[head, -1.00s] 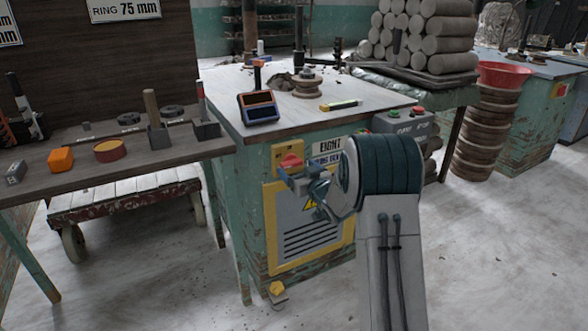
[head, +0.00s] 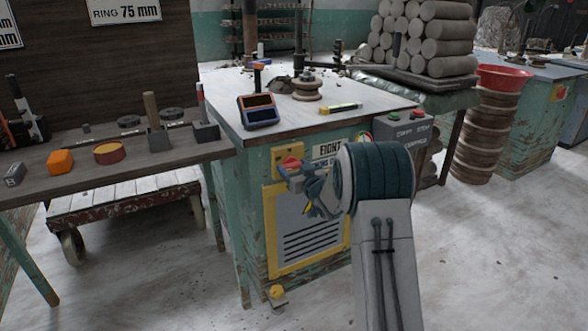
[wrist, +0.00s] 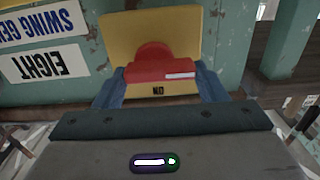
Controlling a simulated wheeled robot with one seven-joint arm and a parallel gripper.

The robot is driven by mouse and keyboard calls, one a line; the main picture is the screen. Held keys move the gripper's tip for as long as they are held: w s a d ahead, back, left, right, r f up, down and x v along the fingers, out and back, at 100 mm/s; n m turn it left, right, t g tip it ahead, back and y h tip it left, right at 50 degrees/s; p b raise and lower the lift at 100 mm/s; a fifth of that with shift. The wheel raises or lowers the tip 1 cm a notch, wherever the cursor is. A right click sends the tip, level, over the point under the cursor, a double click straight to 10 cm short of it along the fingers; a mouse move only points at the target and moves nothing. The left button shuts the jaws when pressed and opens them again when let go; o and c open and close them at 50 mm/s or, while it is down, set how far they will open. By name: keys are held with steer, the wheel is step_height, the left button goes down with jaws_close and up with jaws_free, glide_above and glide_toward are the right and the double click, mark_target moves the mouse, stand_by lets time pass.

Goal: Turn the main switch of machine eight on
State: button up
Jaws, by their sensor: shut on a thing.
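The main switch is a red knob (head: 290,163) on a yellow plate (head: 278,155), on the front of the green machine eight cabinet (head: 252,190). In the wrist view the red knob (wrist: 155,70) sits between my two blue fingers, before the yellow plate (wrist: 195,30). Its bar lies level in that picture, with a white mark toward the right end. An upside-down "ON" label shows just below the bar. My gripper (head: 291,174) is shut on the knob; it also shows in the wrist view (wrist: 160,80). The finger contact is partly hidden.
The "EIGHT" sign (head: 328,148) is right of the switch, upside down in the wrist view (wrist: 47,67). A grey button box (head: 405,130) stands further right. A vented panel (head: 308,230) is below.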

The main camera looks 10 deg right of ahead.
steer(key=shift+m, duration=0.3)
steer(key=m+p, duration=0.2)
steer(key=m, duration=0.1)
steer(key=shift+d+r+m, duration=0.15)
steer(key=shift+r+m, duration=0.05)
steer(key=shift+m, duration=0.1)
steer(key=m+p, duration=0.2)
steer(key=m, duration=0.2)
steer(key=shift+d+m, duration=0.1)
steer(key=shift+m, duration=0.2)
steer(key=m+p, duration=0.3)
steer(key=m, duration=0.2)
steer(key=shift+w+d, duration=0.1)
steer(key=shift+d, duration=0.05)
steer(key=shift+f+m+p, duration=0.15)
steer(key=shift+m+p, duration=0.5)
steer(key=shift+m, duration=1.35)
steer(key=o, duration=1)
steer(key=shift+d, duration=0.1)
